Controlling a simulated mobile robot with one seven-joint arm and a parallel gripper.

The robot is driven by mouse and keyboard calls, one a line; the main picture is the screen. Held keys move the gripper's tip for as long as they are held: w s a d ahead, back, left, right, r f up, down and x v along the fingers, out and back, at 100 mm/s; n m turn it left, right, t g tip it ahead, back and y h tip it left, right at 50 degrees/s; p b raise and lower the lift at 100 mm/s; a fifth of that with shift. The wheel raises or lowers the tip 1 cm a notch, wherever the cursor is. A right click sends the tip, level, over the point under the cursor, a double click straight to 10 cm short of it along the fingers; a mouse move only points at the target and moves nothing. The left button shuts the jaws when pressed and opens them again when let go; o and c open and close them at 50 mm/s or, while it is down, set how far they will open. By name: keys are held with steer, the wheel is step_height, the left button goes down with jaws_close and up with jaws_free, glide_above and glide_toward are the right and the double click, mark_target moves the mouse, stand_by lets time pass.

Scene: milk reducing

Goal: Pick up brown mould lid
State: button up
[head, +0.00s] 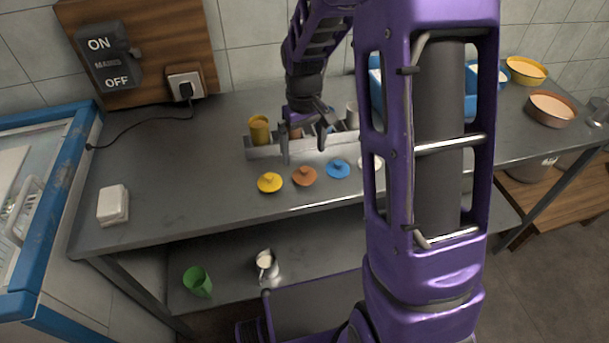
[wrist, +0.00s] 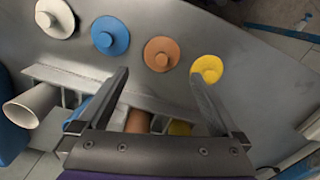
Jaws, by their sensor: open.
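The brown mould lid (head: 304,176) is a round orange-brown disc with a knob, lying on the grey steel counter between the yellow lid (head: 270,182) and the blue lid (head: 338,169). It also shows in the wrist view (wrist: 161,54), ahead of and between my fingers. My gripper (head: 308,150) is open and empty, above the mould rack and behind the row of lids. In the wrist view its two fingers (wrist: 158,80) are spread wide, apart from the brown lid. A white lid (wrist: 55,18) lies beyond the blue one, partly hidden by my arm in the head view.
A metal rack (head: 262,153) holds a yellow mould (head: 259,130) and other coloured moulds behind the lids. A white block (head: 113,204) lies at the counter's left. A green cup (head: 198,281) and a metal jug (head: 266,264) stand on the lower shelf. The counter's left middle is clear.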

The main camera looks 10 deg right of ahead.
mark_target(304, 168)
steer(key=shift+s+f, duration=0.2)
steer(key=shift+f, duration=1.35)
steer(key=shift+s+f, duration=0.15)
steer(key=shift+f, duration=1.4)
steer(key=shift+c, duration=0.3)
steer(key=c, duration=1.2)
